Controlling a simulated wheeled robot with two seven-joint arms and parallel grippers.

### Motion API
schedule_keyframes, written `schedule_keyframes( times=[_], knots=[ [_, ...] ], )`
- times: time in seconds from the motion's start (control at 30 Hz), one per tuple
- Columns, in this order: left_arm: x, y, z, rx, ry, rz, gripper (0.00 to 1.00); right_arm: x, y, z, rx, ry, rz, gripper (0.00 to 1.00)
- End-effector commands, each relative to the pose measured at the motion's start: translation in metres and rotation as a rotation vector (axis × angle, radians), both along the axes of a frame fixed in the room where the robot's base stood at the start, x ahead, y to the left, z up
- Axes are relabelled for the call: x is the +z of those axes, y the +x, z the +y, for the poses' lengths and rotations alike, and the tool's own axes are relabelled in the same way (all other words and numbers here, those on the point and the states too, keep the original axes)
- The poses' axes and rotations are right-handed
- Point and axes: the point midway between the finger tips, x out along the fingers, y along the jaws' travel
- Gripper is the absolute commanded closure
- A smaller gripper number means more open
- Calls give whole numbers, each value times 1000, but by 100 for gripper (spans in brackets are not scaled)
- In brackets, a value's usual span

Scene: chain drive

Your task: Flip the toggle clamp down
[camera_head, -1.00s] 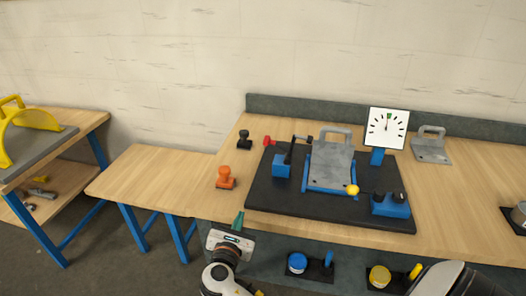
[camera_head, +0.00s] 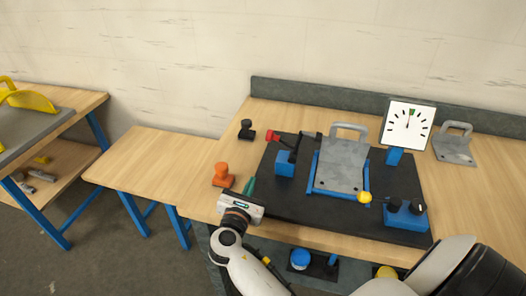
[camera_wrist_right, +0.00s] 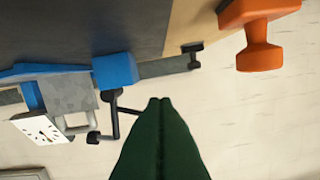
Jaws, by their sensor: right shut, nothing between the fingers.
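The toggle clamp has a blue base (camera_head: 285,164) on the left side of the dark fixture board (camera_head: 282,200). Its black lever (camera_head: 296,147) stands raised above the base, with a red tip near its top left. In the right wrist view the clamp's blue base (camera_wrist_right: 115,70) shows with black bars sticking out from it. My right gripper (camera_head: 249,187) has green fingers and is at the board's left edge, left of and in front of the clamp, apart from it. In the wrist view its fingers (camera_wrist_right: 160,101) are closed together and empty. My left gripper is not in view.
A grey plate with a handle (camera_head: 340,165) lies in a blue frame right of the clamp. A dial (camera_head: 408,125) and a blue knob box (camera_head: 405,215) stand farther right. An orange stamp-like object (camera_head: 222,175) and a black one (camera_head: 246,130) stand left of the board.

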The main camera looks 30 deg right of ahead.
Motion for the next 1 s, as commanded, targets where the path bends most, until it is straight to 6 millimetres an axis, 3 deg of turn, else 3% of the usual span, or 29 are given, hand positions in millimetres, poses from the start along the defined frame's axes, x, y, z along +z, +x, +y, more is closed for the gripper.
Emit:
schedule_keyframes(
  times=[0.17,0.6,0.73,1.0],
  knots=[
    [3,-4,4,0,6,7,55,1,9,-10,-1,-2,0,100],
    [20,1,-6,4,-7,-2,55,-4,67,-78,-2,-2,1,100],
    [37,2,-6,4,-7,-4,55,19,68,-83,-1,0,-3,100],
    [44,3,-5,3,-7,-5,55,32,69,-89,0,0,-1,100]
  ],
)
